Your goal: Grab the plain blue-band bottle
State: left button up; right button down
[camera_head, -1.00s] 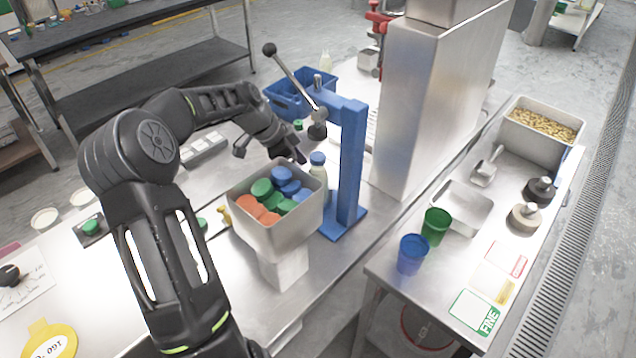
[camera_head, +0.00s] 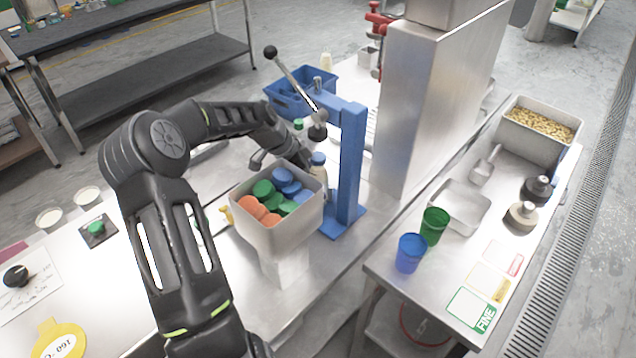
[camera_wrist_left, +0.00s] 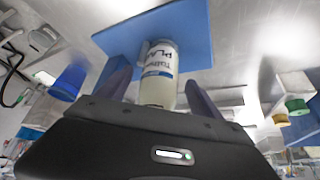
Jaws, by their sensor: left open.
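In the left wrist view the bottle (camera_wrist_left: 160,62) has a white and blue label that seems to read "PLAIN". My left gripper (camera_head: 303,163) reaches in from the left, right beside the bottle. In the wrist view its two dark fingers (camera_wrist_left: 158,88) are open, one on each side of the bottle, with gaps left. In the head view the bottle's lower part is partly hidden by the cap bin.
A steel bin (camera_head: 275,235) of green, blue and orange caps stands just in front of the bottle. The blue press post (camera_head: 351,165) rises close on its right. A blue crate (camera_head: 292,98) and a green-capped bottle (camera_head: 298,125) are behind. A tall steel cabinet (camera_head: 425,110) stands further right.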

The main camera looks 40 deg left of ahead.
pick_arm(q)
jog(key=shift+c, duration=0.2)
jog(key=c, duration=1.4)
